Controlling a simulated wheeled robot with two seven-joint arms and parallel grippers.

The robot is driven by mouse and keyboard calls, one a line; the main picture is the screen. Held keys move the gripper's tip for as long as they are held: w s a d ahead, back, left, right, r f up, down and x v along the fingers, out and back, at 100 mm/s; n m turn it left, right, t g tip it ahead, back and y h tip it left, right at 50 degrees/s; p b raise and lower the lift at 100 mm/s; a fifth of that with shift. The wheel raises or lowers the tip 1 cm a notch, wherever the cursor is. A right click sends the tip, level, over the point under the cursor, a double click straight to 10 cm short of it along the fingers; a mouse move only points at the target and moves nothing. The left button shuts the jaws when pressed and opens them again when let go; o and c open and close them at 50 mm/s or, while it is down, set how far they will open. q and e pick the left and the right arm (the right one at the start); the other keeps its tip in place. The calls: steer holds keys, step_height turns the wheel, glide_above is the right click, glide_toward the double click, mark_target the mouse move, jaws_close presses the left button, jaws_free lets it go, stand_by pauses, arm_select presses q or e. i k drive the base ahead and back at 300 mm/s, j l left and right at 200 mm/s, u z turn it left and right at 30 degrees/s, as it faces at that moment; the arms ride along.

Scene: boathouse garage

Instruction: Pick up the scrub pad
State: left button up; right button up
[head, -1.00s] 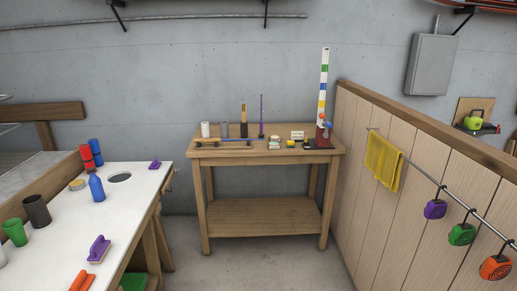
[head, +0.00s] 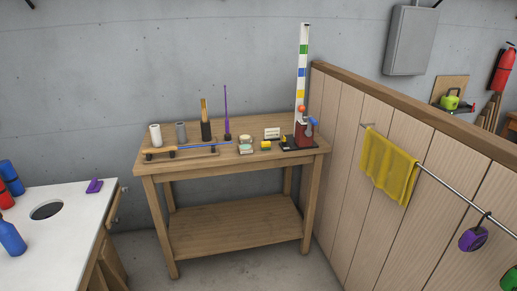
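I cannot tell for sure which item is the scrub pad. On the wooden workbench (head: 222,172) there is a small yellow block with a dark end (head: 266,146), and left of it a small pale item with a greenish lower part (head: 246,148). Both are too small to make out clearly. A purple handled block (head: 94,186) sits at the far right corner of the white counter. Neither of my grippers is in view.
The workbench also holds two cylinders (head: 155,135), a rod on a wooden stand (head: 190,149), a small sign (head: 272,133) and a tall striped post (head: 302,75). A wooden partition (head: 340,150) with a yellow cloth (head: 389,165) bounds the right. Floor shows before the bench.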

mark_target(266, 145)
steer(key=i+u, duration=0.15)
steer(key=i, duration=0.65)
steer(key=i+l+u, duration=0.1)
steer(key=i, duration=0.65)
